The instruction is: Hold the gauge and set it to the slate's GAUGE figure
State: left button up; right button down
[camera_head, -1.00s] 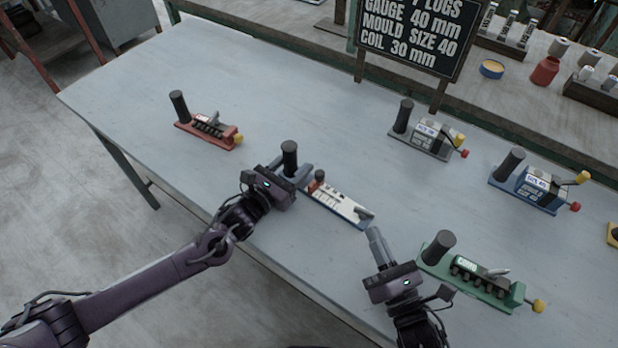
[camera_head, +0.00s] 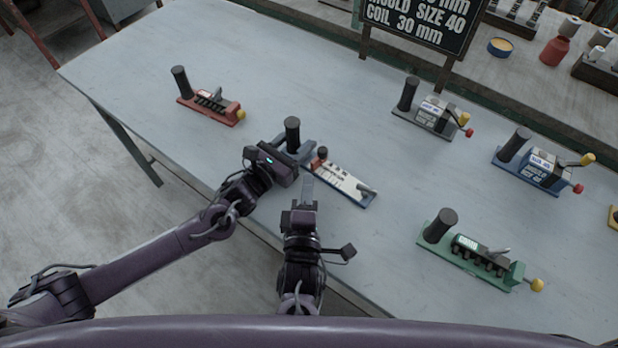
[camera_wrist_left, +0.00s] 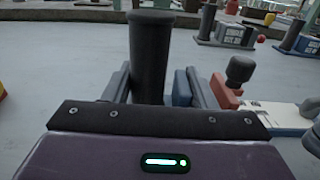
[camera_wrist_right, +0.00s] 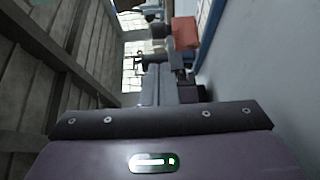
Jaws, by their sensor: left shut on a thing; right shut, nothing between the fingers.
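The gauge (camera_head: 350,188) is a blue base with a white scale strip, an upright dark handle (camera_head: 292,130) at its left end and a red slider (camera_head: 315,160) with a dark knob near that end. My left gripper (camera_head: 298,152) is shut on the handle; the left wrist view shows the handle (camera_wrist_left: 150,55) between its fingers. My right gripper (camera_head: 308,182) is shut and empty, just in front of the slider; contact cannot be told. The red slider (camera_wrist_right: 185,32) lies ahead in the right wrist view. The slate (camera_head: 422,22) shows MOULD SIZE 40 and COIL 30 mm; its GAUGE line is cut off.
A red tool (camera_head: 208,105) stands to the left on the table. A grey tool (camera_head: 430,118) and a blue tool (camera_head: 535,170) stand to the right, and a green tool (camera_head: 475,262) nearer me. Table is clear between them.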

aim_at(322, 158)
jog(key=w, duration=0.8)
jog(key=shift+d, duration=0.15)
jog(key=shift+s+d, duration=0.35)
jog(key=shift+d, duration=0.4)
